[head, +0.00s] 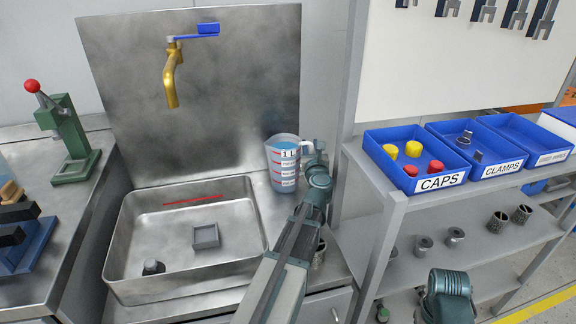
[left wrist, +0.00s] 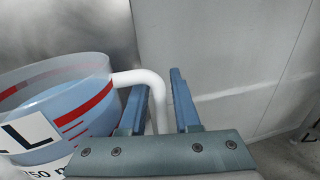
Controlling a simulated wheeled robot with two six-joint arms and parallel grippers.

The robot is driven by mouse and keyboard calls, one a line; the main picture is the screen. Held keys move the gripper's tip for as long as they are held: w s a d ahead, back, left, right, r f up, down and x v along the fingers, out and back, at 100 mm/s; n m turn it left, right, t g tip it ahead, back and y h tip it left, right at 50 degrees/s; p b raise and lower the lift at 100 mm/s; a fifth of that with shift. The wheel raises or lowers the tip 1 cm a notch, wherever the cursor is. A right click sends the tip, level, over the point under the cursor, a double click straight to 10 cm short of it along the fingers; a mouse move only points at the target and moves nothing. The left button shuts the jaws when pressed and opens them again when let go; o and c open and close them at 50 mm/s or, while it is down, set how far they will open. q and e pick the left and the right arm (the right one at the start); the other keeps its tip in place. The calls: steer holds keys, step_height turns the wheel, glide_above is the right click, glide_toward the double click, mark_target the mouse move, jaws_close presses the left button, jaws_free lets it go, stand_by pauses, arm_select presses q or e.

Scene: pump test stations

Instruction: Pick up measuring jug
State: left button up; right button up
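The measuring jug (head: 284,165) is clear and bluish, with red marks and a "1 L" label. It stands upright on the steel counter, right of the sink. My left gripper (head: 313,147) is at its right side, at the handle. In the left wrist view the jug (left wrist: 62,105) is at the left, and its white handle (left wrist: 157,92) runs down between the two blue fingers of my left gripper (left wrist: 160,105). The fingers are apart, with a gap beside the handle. The handle's lower part is hidden by the gripper body. My right gripper's fingers do not show.
The steel sink (head: 120,245) holds a small grey square tray (head: 205,236). A brass tap (head: 171,80) hangs above it. A green press (head: 68,140) stands at the left. Blue bins of caps (head: 376,142) and clamps (head: 485,170) stand on the shelf rack (head: 395,200) at the right.

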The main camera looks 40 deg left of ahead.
arm_select(q)
steer(key=shift+w+a, duration=0.3)
steer(key=shift+w, duration=0.05)
jaws_close()
stand_by(1.2)
